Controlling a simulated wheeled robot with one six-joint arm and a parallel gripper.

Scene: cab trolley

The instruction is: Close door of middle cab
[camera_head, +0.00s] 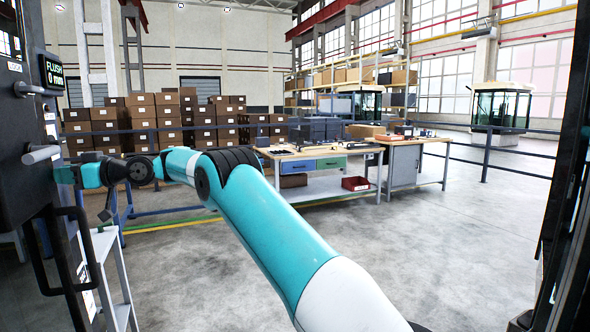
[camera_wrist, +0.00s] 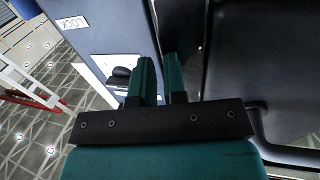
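A dark door panel (camera_head: 28,190) with a long black bar handle (camera_head: 62,255) stands at the left edge of the head view. A grey cylindrical peg (camera_head: 42,154) sticks out above the bar. My gripper (camera_head: 64,175) is beside this panel, at the end of my stretched arm. In the wrist view my gripper (camera_wrist: 160,78) shows two teal fingers with a narrow gap, and nothing is seen held. A blue-grey panel with a LOCK label (camera_wrist: 72,23) lies behind the left finger. The dark panel (camera_wrist: 265,60) and its black handle (camera_wrist: 268,145) lie right. Finger contact cannot be told.
A small display reading FLUSH (camera_head: 54,73) is on the upper left structure. A workbench (camera_head: 320,165) and stacked boxes (camera_head: 150,115) stand behind. Another glazed cab (camera_head: 500,108) stands far right. A dark frame (camera_head: 570,200) borders the right side. The middle floor is clear.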

